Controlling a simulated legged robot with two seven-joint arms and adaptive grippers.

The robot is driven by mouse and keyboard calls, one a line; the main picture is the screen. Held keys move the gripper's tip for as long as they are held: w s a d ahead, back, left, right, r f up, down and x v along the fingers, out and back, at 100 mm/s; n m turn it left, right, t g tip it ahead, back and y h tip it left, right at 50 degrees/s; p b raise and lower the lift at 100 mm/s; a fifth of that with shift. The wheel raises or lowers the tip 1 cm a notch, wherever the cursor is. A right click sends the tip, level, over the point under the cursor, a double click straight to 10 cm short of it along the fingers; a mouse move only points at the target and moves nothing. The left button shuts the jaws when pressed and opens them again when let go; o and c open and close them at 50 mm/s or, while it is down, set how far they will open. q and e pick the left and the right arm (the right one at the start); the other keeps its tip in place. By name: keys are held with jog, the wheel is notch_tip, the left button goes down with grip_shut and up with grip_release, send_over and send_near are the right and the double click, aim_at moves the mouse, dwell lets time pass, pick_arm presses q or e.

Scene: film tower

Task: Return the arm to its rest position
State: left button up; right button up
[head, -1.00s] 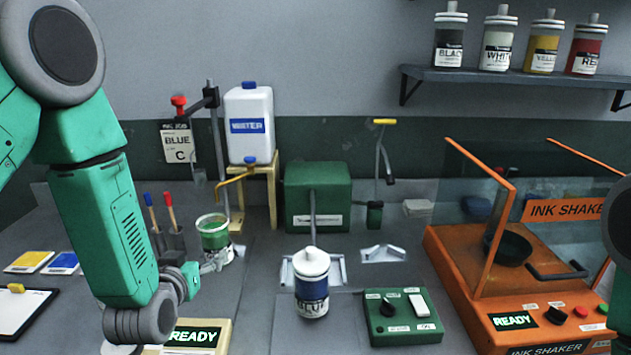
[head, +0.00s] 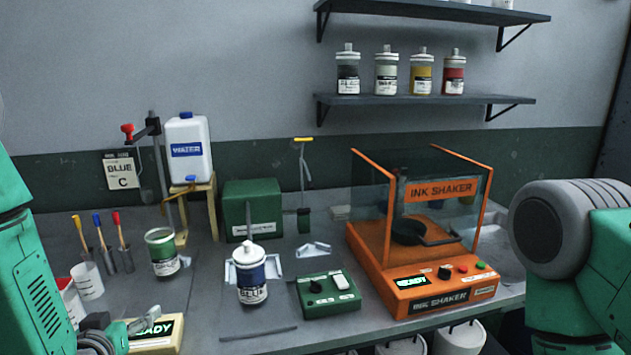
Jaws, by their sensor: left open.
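My left arm comes in along the left edge. My left gripper (head: 138,327) is low at the lower left, open, in front of the lit READY box (head: 155,345) and partly covering it. No object shows between its fingers. The green-labelled can (head: 162,255) stands upright on the bench beyond the gripper, apart from it. My right arm fills the lower right, with its big grey joint nearest. The right gripper is out of view.
A blue-labelled bottle (head: 251,275) and green control box (head: 327,293) stand mid-bench. The orange ink shaker (head: 443,300) is to the right. Brushes (head: 120,235) and white cups (head: 88,281) are at left. Ink bottles (head: 386,72) line a wall shelf (head: 425,100).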

aim_at(144, 353)
pick_arm(q)
jog(key=s+f, duration=0.1)
jog(key=f, duration=0.1)
jog(key=s+d+f+g, duration=0.1)
jog(key=f, duration=0.2)
jog(key=s+d+f+m+g+h, duration=0.1)
jog(key=f, duration=0.1)
jog(key=shift+f+b, duration=0.25)
jog(key=shift+b, duration=0.15)
jog(key=s+d+f+g+b, duration=0.1)
jog(key=s+f+g, duration=0.2)
jog(key=s+f, duration=0.3)
jog(key=s+d+f+m+g+h+b, duration=0.1)
jog(key=s+f+g, duration=0.3)
jog(key=s, duration=0.8)
jog(key=s+d+f+m+g+h+b, duration=0.1)
jog(key=s+d+f+g, duration=0.2)
jog(key=s+f, duration=0.5)
jog(key=shift+s+d+f+g, duration=0.2)
jog(key=shift+s+f+g, duration=0.15)
jog(key=shift+s+g, duration=0.45)
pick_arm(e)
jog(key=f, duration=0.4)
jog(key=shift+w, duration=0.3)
